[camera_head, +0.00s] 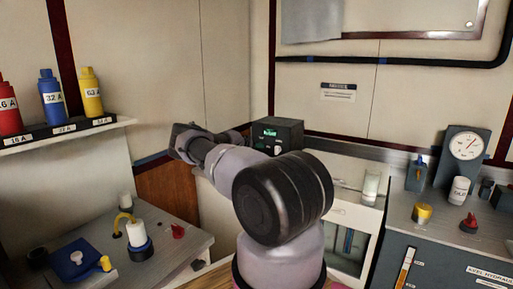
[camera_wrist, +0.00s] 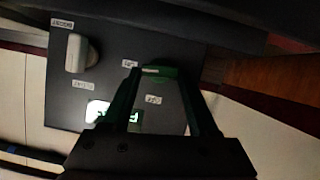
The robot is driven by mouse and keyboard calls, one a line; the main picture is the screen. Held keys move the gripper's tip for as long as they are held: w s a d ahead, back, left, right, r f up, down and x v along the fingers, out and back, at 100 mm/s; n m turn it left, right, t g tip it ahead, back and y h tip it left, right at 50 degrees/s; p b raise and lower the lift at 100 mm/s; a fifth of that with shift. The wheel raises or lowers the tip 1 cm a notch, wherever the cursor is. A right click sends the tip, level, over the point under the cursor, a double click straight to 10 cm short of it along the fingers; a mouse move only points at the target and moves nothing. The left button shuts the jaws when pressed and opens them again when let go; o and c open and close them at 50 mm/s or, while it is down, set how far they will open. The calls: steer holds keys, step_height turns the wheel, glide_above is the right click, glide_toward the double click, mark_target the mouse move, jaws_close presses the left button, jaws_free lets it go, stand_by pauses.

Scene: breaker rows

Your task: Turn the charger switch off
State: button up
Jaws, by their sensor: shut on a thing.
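The charger (camera_head: 278,134) is a dark box with a lit green display, standing at the back corner in the head view. In the wrist view its dark front panel (camera_wrist: 62,103) fills the upper middle, tilted. It carries a white knob (camera_wrist: 76,52), a lit display (camera_wrist: 97,111), small white labels and a green switch (camera_wrist: 158,71). My gripper (camera_wrist: 160,76) is at the panel, with its two fingers on either side of the green switch and shut on it. The finger contacts are dark and hard to see. In the head view my arm hides part of the place before the charger.
A left shelf holds red, blue and yellow bottles (camera_head: 90,95). A lower left counter (camera_head: 165,262) carries a white cylinder (camera_head: 137,234) and a blue block (camera_head: 76,262). A right counter holds a gauge (camera_head: 465,147) and small fittings. A white cabinet (camera_head: 347,215) stands between.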

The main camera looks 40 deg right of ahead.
steer(key=n+g+h, duration=0.1)
steer(key=n, duration=0.1)
steer(key=n+g+h, duration=0.1)
steer(key=n, duration=0.2)
steer(key=w+n+g, duration=0.1)
steer(key=n, duration=0.1)
steer(key=shift+a+f+g+h, duration=0.25)
steer(key=shift+f+g+h, duration=0.05)
steer(key=shift+f+h, duration=0.1)
steer(key=shift+n, duration=0.3)
stand_by(0.3)
steer(key=o, duration=1.4)
